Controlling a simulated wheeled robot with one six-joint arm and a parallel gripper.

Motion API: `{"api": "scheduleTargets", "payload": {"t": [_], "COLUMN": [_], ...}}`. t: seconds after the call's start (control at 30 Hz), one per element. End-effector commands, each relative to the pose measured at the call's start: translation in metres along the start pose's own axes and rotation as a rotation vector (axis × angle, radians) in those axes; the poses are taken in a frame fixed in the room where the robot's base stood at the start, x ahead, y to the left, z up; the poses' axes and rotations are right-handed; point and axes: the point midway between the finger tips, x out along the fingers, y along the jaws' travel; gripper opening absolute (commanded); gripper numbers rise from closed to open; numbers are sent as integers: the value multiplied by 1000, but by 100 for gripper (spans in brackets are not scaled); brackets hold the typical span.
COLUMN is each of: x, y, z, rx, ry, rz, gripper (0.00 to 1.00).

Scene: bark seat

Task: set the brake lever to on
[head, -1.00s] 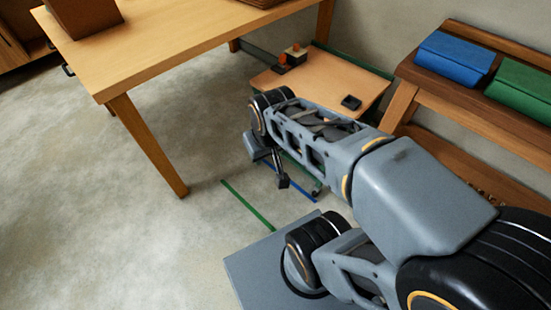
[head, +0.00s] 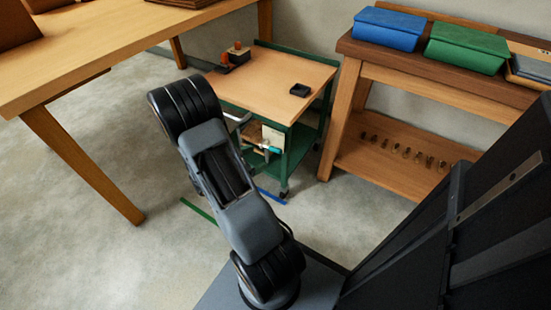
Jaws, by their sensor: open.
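A green cart with a wooden top (head: 285,85) stands beyond my arm. On its near side is a pale panel (head: 273,136), with a small teal-tipped piece (head: 272,149) below it that looks like the brake lever. Its setting is too small to read. My gripper (head: 241,122) shows only as a small grey part close to the cart's near side, left of the panel. My arm hides most of it. It is open, and I see nothing held in it. I cannot tell whether it touches the cart.
A wooden table (head: 130,50) stands at the left. A bench at the right carries a blue box (head: 388,30) and a green box (head: 466,48).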

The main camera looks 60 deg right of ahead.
Motion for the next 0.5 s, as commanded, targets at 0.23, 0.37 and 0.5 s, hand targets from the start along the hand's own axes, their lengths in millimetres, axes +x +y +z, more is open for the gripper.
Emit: {"api": "scheduleTargets", "payload": {"t": [0.23,0.37,0.5], "x": [32,37,45], "y": [8,9,12], "z": [-89,-112,-121], "rx": [-261,-317,-337], "ry": [-117,-133,-138], "rz": [252,325,358], "gripper": [74,74,74]}}
